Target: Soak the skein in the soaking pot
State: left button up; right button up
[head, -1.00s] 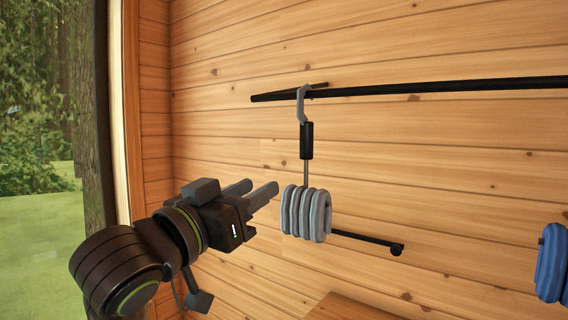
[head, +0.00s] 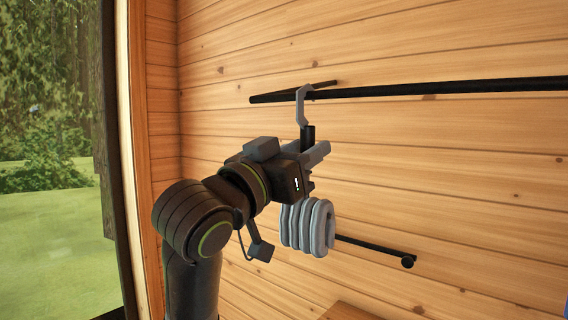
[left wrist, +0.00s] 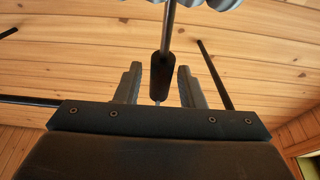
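A grey skein (head: 308,226) hangs from a hook (head: 301,104) on the black rail in the head view. The hook has a black grip (head: 308,135), partly hidden behind my gripper. In the left wrist view the black grip (left wrist: 162,76) stands between the two fingers, with a gap on each side. The grey skein (left wrist: 205,3) shows at the top edge of that view. My left gripper (head: 318,152) is open around the grip, above the skein. It also shows in the left wrist view (left wrist: 159,84). My right gripper and the soaking pot are not in view.
The black rail (head: 440,88) runs along the pine wall (head: 450,150). A lower black peg (head: 375,249) sticks out behind the skein. A wooden surface (head: 345,312) shows at the bottom edge. A window (head: 45,150) is at left.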

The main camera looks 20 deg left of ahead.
pick_arm(q)
jog(key=shift+s, duration=0.1)
jog(key=shift+c, duration=1.1)
jog(key=shift+s+a, duration=0.1)
jog(key=shift+a, duration=0.05)
jog(key=shift+c, duration=1.2)
jog(key=shift+s, duration=0.1)
jog(key=shift+c, duration=1.3)
jog(key=shift+r, duration=0.1)
grip_shut()
jog(key=shift+r+p, duration=1.1)
jog(key=shift+r, duration=0.1)
jog(key=s+a+p, duration=0.1)
jog(key=s+a, duration=0.1)
jog(key=s, duration=0.4)
jog(key=shift+s+a, duration=0.25)
jog(key=shift+s, duration=0.05)
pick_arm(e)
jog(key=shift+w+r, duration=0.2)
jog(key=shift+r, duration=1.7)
